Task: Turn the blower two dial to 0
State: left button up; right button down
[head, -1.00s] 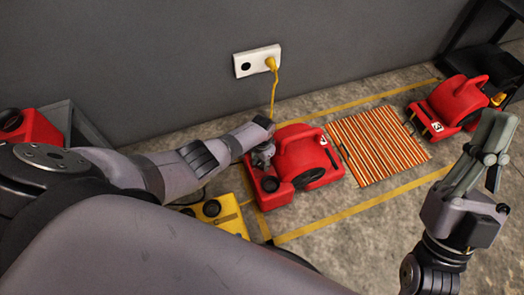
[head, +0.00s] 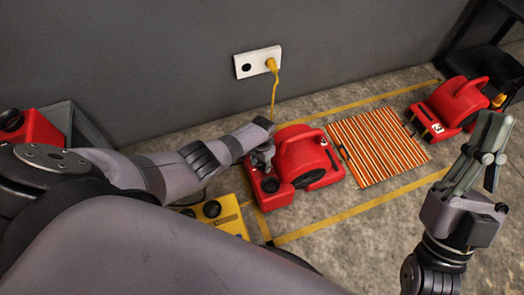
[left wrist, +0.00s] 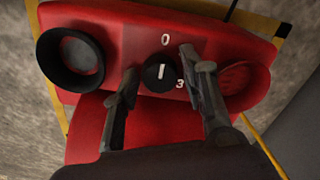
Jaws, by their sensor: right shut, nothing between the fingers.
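A red blower (head: 308,158) stands on the floor near the wall in the head view. Its number label is too small to read. Its black dial (left wrist: 160,73) shows in the left wrist view, with a white mark pointing up at the printed 0 (left wrist: 165,40); a printed 3 is at its lower right. My left gripper (left wrist: 158,62) is open, with one finger on each side of the dial and visible gaps between. In the head view my left gripper (head: 262,155) is over the blower's left end. My right gripper (head: 492,122) is shut and empty, raised at the right.
A second red blower (head: 455,105) with a number label stands at the right. A striped rug (head: 377,147) lies between the blowers. A yellow unit (head: 228,215) is beside the near blower. A yellow cord (head: 275,95) hangs from the wall outlet (head: 243,66). Yellow tape marks the floor.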

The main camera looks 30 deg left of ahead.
aim_at(262, 164)
pick_arm(q)
jog(key=shift+r, duration=0.15)
notch_tip(262, 164, up, 12)
dwell(0.7)
